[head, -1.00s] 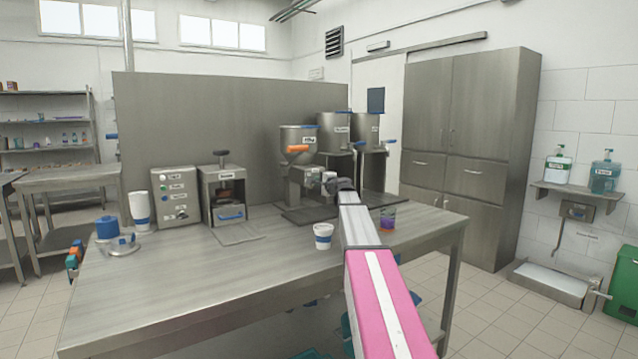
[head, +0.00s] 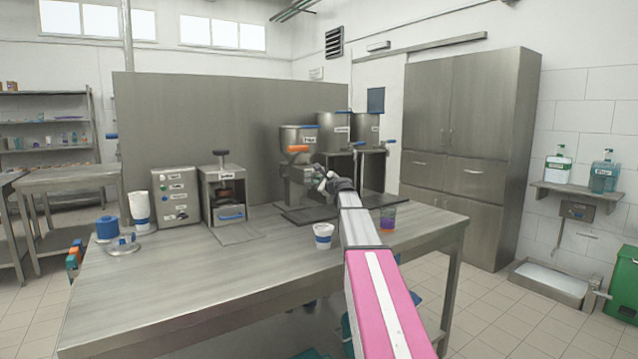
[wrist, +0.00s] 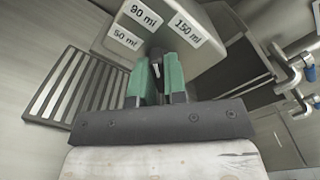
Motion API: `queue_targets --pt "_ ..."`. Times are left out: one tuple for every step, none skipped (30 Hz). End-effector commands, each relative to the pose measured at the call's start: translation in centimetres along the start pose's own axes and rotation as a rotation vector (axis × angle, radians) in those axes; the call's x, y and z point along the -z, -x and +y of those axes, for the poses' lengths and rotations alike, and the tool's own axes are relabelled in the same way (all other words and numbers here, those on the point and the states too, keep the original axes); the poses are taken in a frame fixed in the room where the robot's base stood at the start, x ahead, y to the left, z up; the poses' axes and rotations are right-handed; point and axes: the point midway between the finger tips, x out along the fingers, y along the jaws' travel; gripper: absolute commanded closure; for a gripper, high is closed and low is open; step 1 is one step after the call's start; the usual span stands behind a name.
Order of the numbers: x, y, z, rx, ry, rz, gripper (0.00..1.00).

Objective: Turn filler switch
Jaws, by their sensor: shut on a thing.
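The filler (head: 298,140) is a steel hopper machine with an orange handle, on the table beyond my arm. In the wrist view its grey body (wrist: 205,55) carries labels reading 50 ml, 90 ml and 150 ml. The dark filler switch (wrist: 156,54) sits just below these labels, and its pointing direction is hard to tell. My gripper (wrist: 158,72) has its green fingers shut around the switch, partly hiding it. In the head view my gripper (head: 321,179) is at the filler's front, small and partly behind my arm.
A slatted tray (wrist: 70,85) lies left of the switch in the wrist view. Blue-handled taps (wrist: 287,75) are at right. A white and blue cup (head: 323,236) and a purple-banded cup (head: 387,219) stand on the table (head: 220,280), beside my arm. The table's front left is clear.

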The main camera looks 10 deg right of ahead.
Motion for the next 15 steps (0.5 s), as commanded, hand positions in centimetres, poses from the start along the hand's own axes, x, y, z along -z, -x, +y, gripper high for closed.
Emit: queue_targets --pt "0.03 0.05 0.07 -0.001 -0.015 0.0 1.0" --pt "0.03 0.05 0.07 -0.001 -0.025 0.0 1.0" --pt "0.03 0.05 0.07 -0.001 -0.036 0.0 1.0" --pt "0.03 0.06 0.08 -0.001 -0.042 0.0 1.0" --pt "0.03 0.06 0.08 -0.001 -0.048 0.0 1.0" --pt "0.03 0.06 0.08 -0.001 -0.055 0.0 1.0" --pt "0.04 0.06 0.08 -0.001 -0.059 0.0 1.0" --pt "0.03 0.06 0.08 -0.002 -0.062 0.0 1.0" --pt "0.03 0.06 0.08 -0.002 -0.064 0.0 1.0" --pt "0.03 0.06 0.08 -0.002 -0.066 0.0 1.0" --pt "0.03 0.06 0.08 -0.002 -0.066 0.0 1.0" --pt "0.03 0.07 0.08 -0.002 -0.067 0.0 1.0" --pt "0.04 0.07 0.09 -0.002 -0.067 0.0 1.0" --pt "0.04 0.06 0.08 -0.002 -0.067 0.0 1.0" --pt "0.04 0.07 0.09 -0.002 -0.067 0.0 1.0"
